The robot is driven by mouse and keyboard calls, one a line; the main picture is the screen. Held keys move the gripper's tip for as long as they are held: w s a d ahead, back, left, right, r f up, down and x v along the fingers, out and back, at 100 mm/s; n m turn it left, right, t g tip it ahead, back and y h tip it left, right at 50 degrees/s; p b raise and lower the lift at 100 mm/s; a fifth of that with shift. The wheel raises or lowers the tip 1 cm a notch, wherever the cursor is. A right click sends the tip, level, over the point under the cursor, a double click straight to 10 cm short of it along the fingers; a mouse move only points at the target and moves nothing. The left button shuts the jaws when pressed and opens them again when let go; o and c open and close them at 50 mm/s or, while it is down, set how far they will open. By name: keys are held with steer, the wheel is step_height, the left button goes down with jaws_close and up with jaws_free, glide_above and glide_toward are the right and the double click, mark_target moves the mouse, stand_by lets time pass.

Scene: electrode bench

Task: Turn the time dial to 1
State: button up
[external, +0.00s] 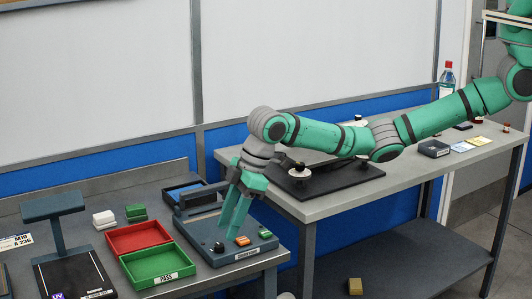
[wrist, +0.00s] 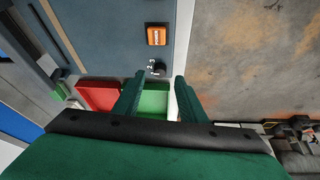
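The time dial (external: 218,247) is a small black knob on the front left of a blue-grey bench device (external: 195,232). In the wrist view the dial (wrist: 157,69) shows small white numbers beside it; I cannot tell clearly which one it points to. My gripper (external: 230,231) points down over the device, close to the dial. In the wrist view my gripper (wrist: 159,76) has its two green fingers apart with nothing between them, and the dial appears just beyond the gap between the tips. I see no contact with the dial.
An orange button (external: 242,240) sits beside the dial, with another button (external: 265,234) further right. A red tray (external: 112,236) and a green PASS tray (external: 135,270) stand left of the device. A black plate (external: 345,178) with knobbed parts lies on the table behind.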

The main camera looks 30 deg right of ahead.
mark_target(223, 241)
steer(key=shift+x, duration=2.15)
jaws_close()
